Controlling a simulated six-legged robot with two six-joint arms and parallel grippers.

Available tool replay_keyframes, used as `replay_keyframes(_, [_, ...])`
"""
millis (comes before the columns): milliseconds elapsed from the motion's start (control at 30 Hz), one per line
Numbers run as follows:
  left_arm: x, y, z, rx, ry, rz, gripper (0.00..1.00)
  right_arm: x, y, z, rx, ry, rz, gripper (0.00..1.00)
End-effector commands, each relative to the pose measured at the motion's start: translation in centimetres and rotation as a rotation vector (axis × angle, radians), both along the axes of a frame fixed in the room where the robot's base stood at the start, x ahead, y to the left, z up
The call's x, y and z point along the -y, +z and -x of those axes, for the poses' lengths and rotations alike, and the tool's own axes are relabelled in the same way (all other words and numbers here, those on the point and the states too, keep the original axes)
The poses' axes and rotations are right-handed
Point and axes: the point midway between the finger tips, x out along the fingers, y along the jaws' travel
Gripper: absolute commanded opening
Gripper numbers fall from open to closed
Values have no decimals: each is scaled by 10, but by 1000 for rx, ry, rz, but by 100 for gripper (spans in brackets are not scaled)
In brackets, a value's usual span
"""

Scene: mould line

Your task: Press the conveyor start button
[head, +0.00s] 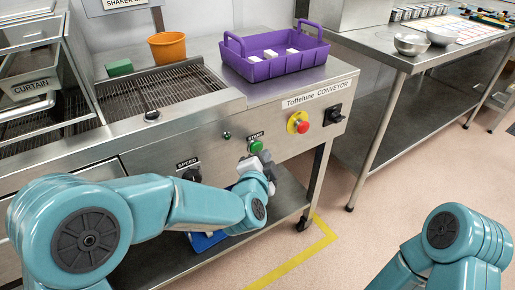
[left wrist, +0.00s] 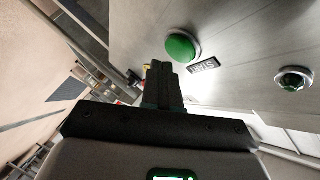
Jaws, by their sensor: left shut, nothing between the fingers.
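The green start button (head: 256,147) sits on the steel front panel of the conveyor, below a small black START label (head: 255,134). In the left wrist view the button (left wrist: 181,48) is a round green dome with the START label (left wrist: 204,65) beside it. My left gripper (head: 266,158) is shut and empty, its fingertips close to the button at its lower right. In the left wrist view the dark fingers (left wrist: 161,68) point toward the panel beside the button. I cannot tell whether they touch it. Only my right arm's teal joint shows at the lower right; its gripper is out of view.
A red emergency stop (head: 302,126) on a yellow plate, a black switch (head: 334,114) and a SPEED knob (head: 192,174) share the panel. A purple crate (head: 274,68) with white pieces and an orange bucket (head: 167,48) stand above. A steel table (head: 400,62) stands right.

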Motion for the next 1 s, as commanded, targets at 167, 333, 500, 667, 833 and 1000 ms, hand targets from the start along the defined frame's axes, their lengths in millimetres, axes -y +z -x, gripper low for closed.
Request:
replay_keyframes(167, [-1, 0, -1, 0, 0, 0, 0, 0, 0, 0, 0, 0, 0, 0])
replay_keyframes(333, [-4, 1, -5, 0, 1, 0, 0, 0, 2, 0, 0, 0, 0, 0])
replay_keyframes(500, [-5, 0, -7, 0, 0, 0, 0, 0, 2, 0, 0, 0, 0, 0])
replay_keyframes(667, [-5, 0, -7, 0, 0, 0, 0, 0, 2, 0, 0, 0, 0, 0])
replay_keyframes(833, [-6, 0, -8, 0, 0, 0, 0, 0, 3, 0, 0, 0, 0, 0])
replay_keyframes(1000, [-7, 0, -9, 0, 0, 0, 0, 0, 3, 0, 0, 0, 0, 0])
